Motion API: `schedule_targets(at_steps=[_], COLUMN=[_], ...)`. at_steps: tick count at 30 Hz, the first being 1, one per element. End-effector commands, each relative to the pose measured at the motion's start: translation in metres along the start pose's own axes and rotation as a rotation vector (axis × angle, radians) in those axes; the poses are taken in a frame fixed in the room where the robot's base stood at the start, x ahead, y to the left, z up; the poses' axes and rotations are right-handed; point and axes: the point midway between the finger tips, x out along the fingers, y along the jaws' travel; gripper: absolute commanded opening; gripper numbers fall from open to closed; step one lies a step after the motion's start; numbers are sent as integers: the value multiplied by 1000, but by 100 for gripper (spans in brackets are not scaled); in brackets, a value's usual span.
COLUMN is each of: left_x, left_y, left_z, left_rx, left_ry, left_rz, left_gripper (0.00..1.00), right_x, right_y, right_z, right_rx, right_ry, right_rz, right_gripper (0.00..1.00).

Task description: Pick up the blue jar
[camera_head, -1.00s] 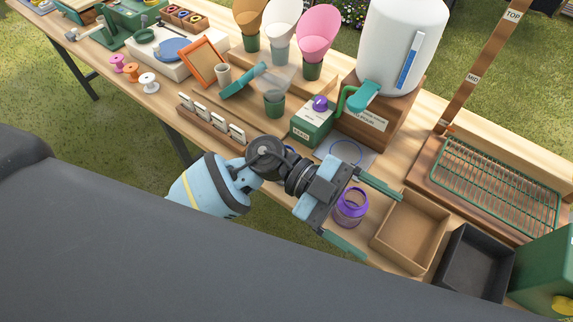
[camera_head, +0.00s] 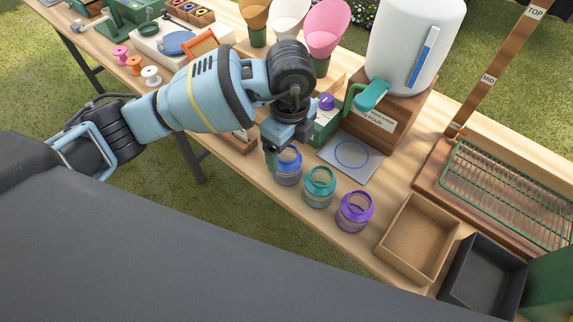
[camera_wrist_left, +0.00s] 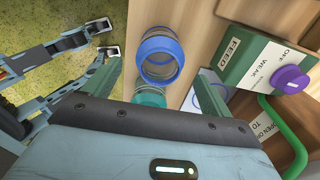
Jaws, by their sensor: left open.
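The blue jar (camera_head: 287,168) stands on the wooden table, clear-walled with a blue ring at its open mouth. It is the leftmost in a row with the teal jar (camera_head: 319,187) and the purple jar (camera_head: 354,211). My left gripper (camera_head: 286,150) is open at the blue jar, its arm partly covering the jar's far side. In the left wrist view, the blue jar (camera_wrist_left: 160,57) shows ahead between the two spread green fingers, with nothing gripped. The teal jar (camera_wrist_left: 150,96) is partly hidden below it by the gripper body. My right gripper is not in view.
The green feed box (camera_head: 325,126) with a purple knob stands just behind the jars. A pad with a blue ring (camera_head: 351,154) lies before the white dispenser (camera_head: 415,45). A cardboard box (camera_head: 417,238) and a black tray (camera_head: 484,278) stand to the right.

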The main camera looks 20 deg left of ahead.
Motion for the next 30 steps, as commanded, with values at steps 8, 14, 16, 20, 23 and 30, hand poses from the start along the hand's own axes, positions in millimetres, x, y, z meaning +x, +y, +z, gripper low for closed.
schedule_targets(at_steps=[8,14,16,20,23,30], left_x=[25,32,42,60,72,77], left_y=[1,1,2,2,2,1], left_z=[0,1,3,5,5,5], left_rx=[1,1,1,1,1,2], left_ry=[3,2,3,3,4,3], left_rz=[2,4,5,5,4,1], left_gripper=[84,84,84,84,84,84], right_x=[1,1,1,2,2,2], right_y=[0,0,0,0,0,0], right_z=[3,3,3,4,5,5], right_rx=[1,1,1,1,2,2], right_ry=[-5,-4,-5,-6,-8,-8], right_rz=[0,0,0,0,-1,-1], right_gripper=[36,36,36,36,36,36])
